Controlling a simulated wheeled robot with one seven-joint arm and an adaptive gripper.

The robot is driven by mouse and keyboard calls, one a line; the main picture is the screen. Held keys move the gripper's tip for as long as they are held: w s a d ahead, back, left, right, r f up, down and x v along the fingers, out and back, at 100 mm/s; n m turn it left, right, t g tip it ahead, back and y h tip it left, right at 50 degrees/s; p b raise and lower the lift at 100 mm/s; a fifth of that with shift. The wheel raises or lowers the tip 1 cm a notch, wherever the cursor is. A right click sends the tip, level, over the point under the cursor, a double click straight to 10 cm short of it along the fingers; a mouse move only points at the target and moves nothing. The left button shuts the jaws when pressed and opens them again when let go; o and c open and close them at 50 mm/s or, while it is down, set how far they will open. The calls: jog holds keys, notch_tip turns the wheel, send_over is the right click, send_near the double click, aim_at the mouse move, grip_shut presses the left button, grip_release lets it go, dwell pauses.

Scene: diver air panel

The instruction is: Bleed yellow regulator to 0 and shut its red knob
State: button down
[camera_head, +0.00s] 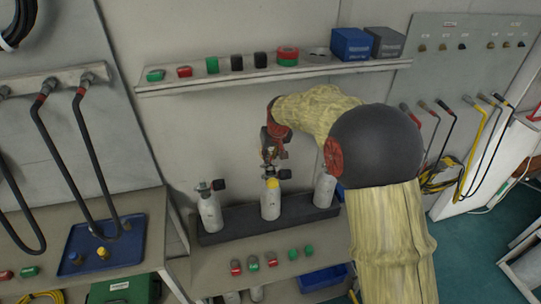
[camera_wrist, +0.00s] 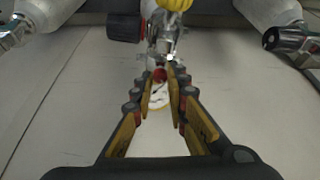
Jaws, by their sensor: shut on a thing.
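The yellow-marked bottle (camera_head: 271,203) stands in the middle of three pale bottles, with its yellow collar (camera_head: 272,183) at the top. In the wrist view, the yellow part (camera_wrist: 178,4) shows at the top edge with the metal regulator body (camera_wrist: 162,32) beneath it. My gripper (camera_head: 270,155) is above this bottle, pointing down. In the wrist view, my gripper (camera_wrist: 164,72) has its fingertips closed in at a small red knob (camera_wrist: 159,75) by the metal body. A pale round face (camera_wrist: 158,98), perhaps a gauge, shows between the fingers; its reading is not legible.
Pale bottles stand close on the left (camera_head: 210,214) and right (camera_head: 324,190), all in a dark tray (camera_head: 235,234). A black fitting (camera_wrist: 125,28) sits beside the metal body. A shelf (camera_head: 250,78) with small coloured items and boxes runs above. Green and red items lie on the bench in front.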

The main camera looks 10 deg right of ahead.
jog(key=shift+a+r+m+h+p, duration=0.15)
jog(key=shift+m+h+p, duration=0.25)
jog(key=shift+m+p, duration=0.45)
jog(key=shift+a+m+h, duration=0.1)
jog(key=shift+m+h, duration=0.2)
jog(key=shift+m, duration=0.65)
jog(key=shift+w+a+m+g+h+b, duration=0.1)
jog(key=shift+m+g+h+b, duration=0.25)
jog(key=shift+m, duration=0.7)
jog(key=shift+a+m+g+h+b, duration=0.15)
jog(key=shift+m+h+b, duration=0.4)
jog(key=shift+m, duration=0.5)
jog(key=shift+d, duration=0.1)
jog(key=c, duration=1.7)
grip_release()
jog(key=shift+c, duration=0.2)
